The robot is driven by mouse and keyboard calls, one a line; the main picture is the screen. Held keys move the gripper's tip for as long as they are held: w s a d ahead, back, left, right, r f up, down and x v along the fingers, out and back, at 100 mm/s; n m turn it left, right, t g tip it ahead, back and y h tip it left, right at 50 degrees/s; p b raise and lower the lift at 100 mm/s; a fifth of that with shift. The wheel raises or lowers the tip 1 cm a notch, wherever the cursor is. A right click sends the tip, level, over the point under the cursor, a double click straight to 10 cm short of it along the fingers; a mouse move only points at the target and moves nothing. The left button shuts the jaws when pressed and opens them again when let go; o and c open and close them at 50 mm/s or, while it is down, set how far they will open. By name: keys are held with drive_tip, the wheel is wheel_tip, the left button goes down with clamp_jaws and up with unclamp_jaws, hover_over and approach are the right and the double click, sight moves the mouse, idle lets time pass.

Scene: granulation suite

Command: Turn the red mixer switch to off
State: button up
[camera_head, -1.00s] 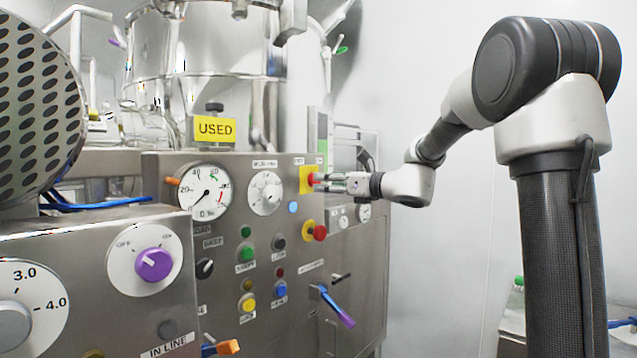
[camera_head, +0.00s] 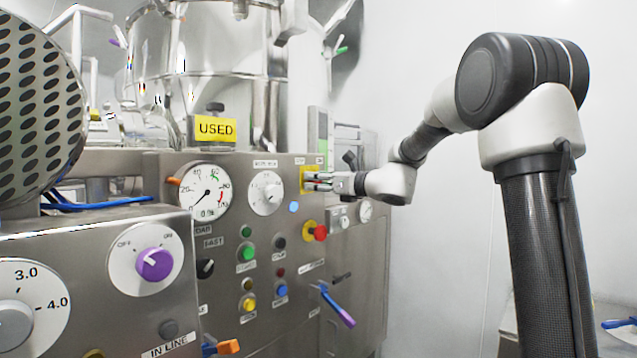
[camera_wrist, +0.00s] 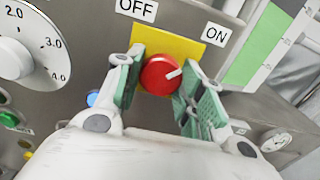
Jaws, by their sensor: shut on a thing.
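The red mixer switch (camera_wrist: 158,77) is a round knob on a yellow plate (camera_wrist: 185,45) on the steel panel. Its white pointer mark aims up and right, toward the ON label (camera_wrist: 216,34). The OFF label (camera_wrist: 137,9) is at the upper left of the plate. My gripper (camera_head: 320,182) reaches the plate from the right in the head view and mostly hides the knob there. In the wrist view its two green-padded fingers are on either side of the knob, shut on it.
A red button on a yellow base (camera_head: 317,233) sits just below the switch. A white numbered dial (camera_head: 266,193) is to the left, and a blue-handled lever (camera_head: 337,306) sticks out lower down. The space right of the panel is clear around my arm.

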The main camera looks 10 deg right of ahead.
drive_tip(key=shift+n, duration=0.3)
drive_tip(key=n, duration=0.3)
drive_tip(key=shift+n, duration=0.3)
drive_tip(key=n, duration=0.4)
drive_tip(key=shift+n, duration=0.3)
drive_tip(key=n, duration=0.4)
drive_tip(key=shift+w+d, duration=0.1)
drive_tip(key=shift+r+n, duration=0.1)
drive_tip(key=shift+n, duration=2.4)
drive_tip(key=o, duration=1)
drive_tip(key=v, duration=1.2)
